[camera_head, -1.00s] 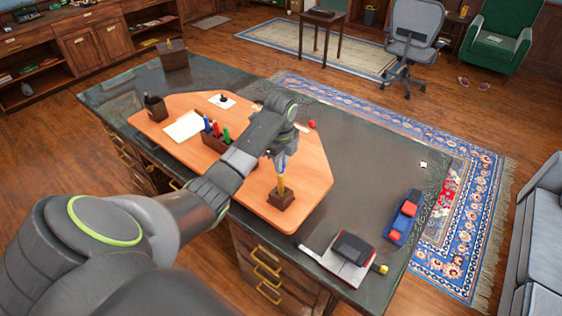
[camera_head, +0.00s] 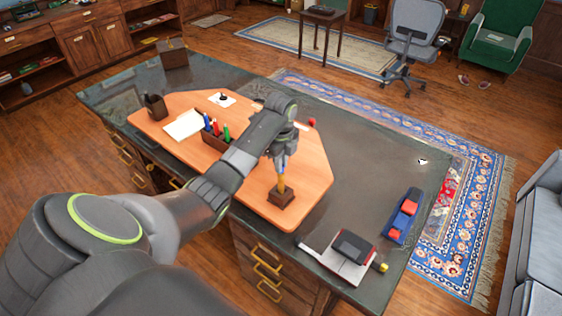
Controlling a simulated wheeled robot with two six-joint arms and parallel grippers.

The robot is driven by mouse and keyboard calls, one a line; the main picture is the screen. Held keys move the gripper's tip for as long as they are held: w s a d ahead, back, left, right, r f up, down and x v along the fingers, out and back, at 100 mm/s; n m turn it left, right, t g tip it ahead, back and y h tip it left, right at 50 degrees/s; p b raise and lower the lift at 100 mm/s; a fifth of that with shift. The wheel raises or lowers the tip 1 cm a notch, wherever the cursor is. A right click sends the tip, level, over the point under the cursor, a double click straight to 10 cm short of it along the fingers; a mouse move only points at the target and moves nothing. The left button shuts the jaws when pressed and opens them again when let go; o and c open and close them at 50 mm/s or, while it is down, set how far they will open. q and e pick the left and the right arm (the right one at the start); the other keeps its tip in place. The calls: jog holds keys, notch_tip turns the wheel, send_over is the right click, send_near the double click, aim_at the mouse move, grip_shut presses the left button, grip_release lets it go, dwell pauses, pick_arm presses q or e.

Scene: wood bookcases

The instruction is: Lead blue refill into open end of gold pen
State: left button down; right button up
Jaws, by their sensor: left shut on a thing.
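The gold pen (camera_head: 281,186) stands upright in a small dark wooden block (camera_head: 281,198) near the front edge of the orange board. My left gripper (camera_head: 284,160) is directly above the pen, pointing down. It is shut on the blue refill (camera_head: 284,166), of which only a small blue part shows below the fingers. The refill is in line with the pen's top; at this size I cannot tell whether its tip is inside the open end. My right gripper is not in view.
The orange board (camera_head: 310,170) lies on a dark desk (camera_head: 365,170). A pen holder (camera_head: 216,142) with coloured pens, white paper (camera_head: 185,125) and a dark cup (camera_head: 156,107) are left of the gripper. A red-and-blue object (camera_head: 402,216) and a stapler-like device (camera_head: 345,258) lie at the right.

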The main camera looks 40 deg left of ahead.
pick_arm(q)
jog(key=shift+f, duration=0.25)
dwell(0.4)
jog(key=c, duration=1.3)
grip_release()
